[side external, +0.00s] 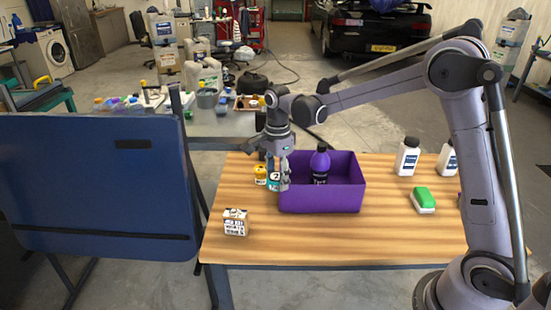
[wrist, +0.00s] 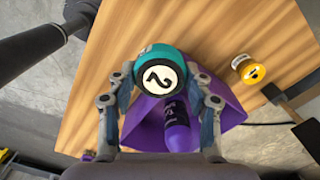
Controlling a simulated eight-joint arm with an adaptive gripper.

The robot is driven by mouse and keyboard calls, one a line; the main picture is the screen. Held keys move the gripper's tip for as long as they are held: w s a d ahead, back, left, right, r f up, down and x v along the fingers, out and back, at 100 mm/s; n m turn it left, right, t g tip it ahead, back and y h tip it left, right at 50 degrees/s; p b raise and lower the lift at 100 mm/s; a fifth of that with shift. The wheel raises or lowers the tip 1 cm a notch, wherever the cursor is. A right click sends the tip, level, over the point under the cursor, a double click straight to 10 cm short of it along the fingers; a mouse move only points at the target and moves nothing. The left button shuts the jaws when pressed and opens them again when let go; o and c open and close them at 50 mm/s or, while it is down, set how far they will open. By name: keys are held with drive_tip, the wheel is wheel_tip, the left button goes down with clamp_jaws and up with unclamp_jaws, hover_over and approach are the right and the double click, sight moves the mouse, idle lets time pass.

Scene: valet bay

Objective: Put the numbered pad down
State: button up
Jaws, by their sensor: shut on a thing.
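The numbered pad is a teal round piece with a black 2 on a white disc. In the wrist view the pad (wrist: 158,75) sits between the two fingers of my gripper (wrist: 162,82), which is shut on it. In the side view my gripper (side external: 278,178) points down at the left end of the purple bin, with the teal pad (side external: 272,182) partly hidden by the fingers. I cannot tell whether the pad touches the table.
The purple bin (side external: 320,199) holds a dark purple bottle (side external: 320,162). A white box with black print (side external: 235,222) stands at the front left of the wooden table (side external: 350,240). White bottles (side external: 408,157) and a green-and-white block (side external: 423,200) stand right. The table's front middle is clear.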

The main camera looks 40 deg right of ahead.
drive_tip(key=m, duration=0.1)
hover_over(260, 204)
wheel_tip(260, 204, down, 15)
drive_tip(key=shift+f, duration=0.15)
idle(0.6)
drive_tip(key=shift+f, duration=0.1)
drive_tip(key=o, duration=0.9)
